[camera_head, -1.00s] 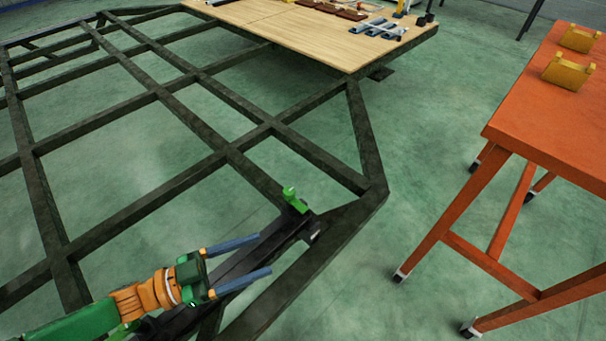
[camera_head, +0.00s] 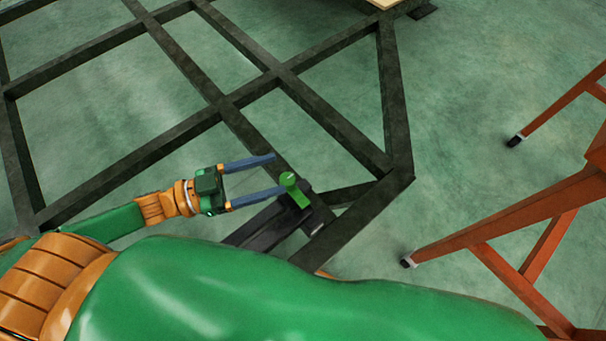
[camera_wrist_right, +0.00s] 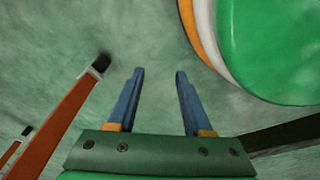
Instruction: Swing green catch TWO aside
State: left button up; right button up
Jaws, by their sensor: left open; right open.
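A green catch (camera_head: 293,187) stands on the end of a black bar (camera_head: 268,222) at the corner of the dark chassis frame. No number on it can be read. My left gripper (camera_head: 279,174) is open, its two blue fingers pointing right. The near finger's tip is right beside the catch; I cannot tell if they touch. The far finger lies beyond it, and nothing is held. In the right wrist view, my right gripper (camera_wrist_right: 160,72) is open and empty above the green floor. Part of the bar is hidden behind my arm.
The dark chassis frame (camera_head: 322,123) spreads to the left and back, with open gaps between beams. An orange table's legs (camera_head: 500,221) stand at the right. Clear floor lies between. A large green link of my own arm covers the bottom of the head view.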

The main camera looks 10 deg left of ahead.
aim_at(295, 190)
pick_arm(q)
jog(key=w+d+f+b, duration=0.3)
jog(key=d+f+b, duration=0.1)
jog(key=d+b, duration=0.1)
jog(key=shift+w+d+f, duration=0.35)
jog(key=shift+d, duration=0.25)
grip_shut()
pick_arm(e)
jog(key=w+a+r, duration=0.2)
jog(key=w+r, duration=0.1)
jog(key=w, duration=0.2)
jog(key=shift+w+a+t, duration=0.15)
jog(key=shift+w+t, duration=0.15)
